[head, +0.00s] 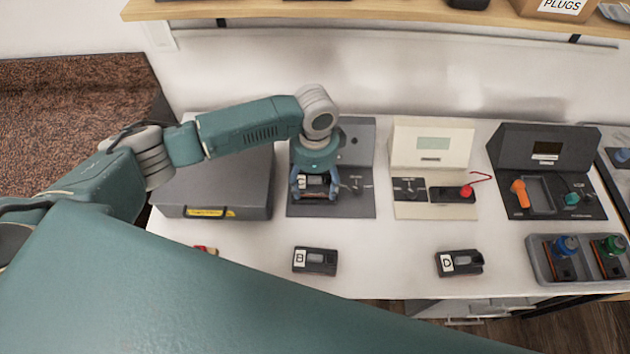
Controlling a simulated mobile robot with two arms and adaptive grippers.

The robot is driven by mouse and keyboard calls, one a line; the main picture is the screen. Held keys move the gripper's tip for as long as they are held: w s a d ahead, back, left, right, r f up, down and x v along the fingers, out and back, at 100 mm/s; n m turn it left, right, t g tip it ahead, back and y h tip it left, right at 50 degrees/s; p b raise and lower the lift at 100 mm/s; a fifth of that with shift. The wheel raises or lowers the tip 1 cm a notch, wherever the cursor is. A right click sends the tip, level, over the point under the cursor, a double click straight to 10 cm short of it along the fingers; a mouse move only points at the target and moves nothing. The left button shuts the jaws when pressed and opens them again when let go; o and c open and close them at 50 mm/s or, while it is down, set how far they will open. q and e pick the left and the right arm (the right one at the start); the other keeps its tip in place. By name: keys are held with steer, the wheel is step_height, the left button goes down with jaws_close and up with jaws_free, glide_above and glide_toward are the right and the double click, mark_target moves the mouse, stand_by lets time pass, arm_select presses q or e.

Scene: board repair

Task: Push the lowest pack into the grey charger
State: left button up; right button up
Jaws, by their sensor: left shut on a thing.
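My left gripper (316,192) points down over the left part of a dark grey unit (355,203), which looks like the grey charger. It is shut on a dark pack (315,182) with a pale label, partly hidden by the fingers. I cannot tell how deep this pack sits in the unit. Pack B (315,261) lies on the white table in front of the unit. Pack D (460,263) lies farther right on the table. My right gripper is not in view.
A grey case (215,185) lies left of the unit. A cream unit (433,150) and a black unit (545,150) stand to the right. A grey tray (540,272) holds blue and green-topped items. A small red thing (205,250) is partly hidden by my arm.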

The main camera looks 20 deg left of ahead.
arm_select(q)
steer(key=shift+f, duration=0.35)
stand_by(0.8)
stand_by(0.4)
steer(key=shift+f+p, duration=0.15)
steer(key=shift+p, duration=0.35)
steer(key=shift+f, duration=0.55)
stand_by(0.8)
steer(key=o, duration=1.3)
steer(key=shift+c, duration=0.2)
steer(key=shift+o, duration=1.3)
steer(key=shift+r, duration=0.2)
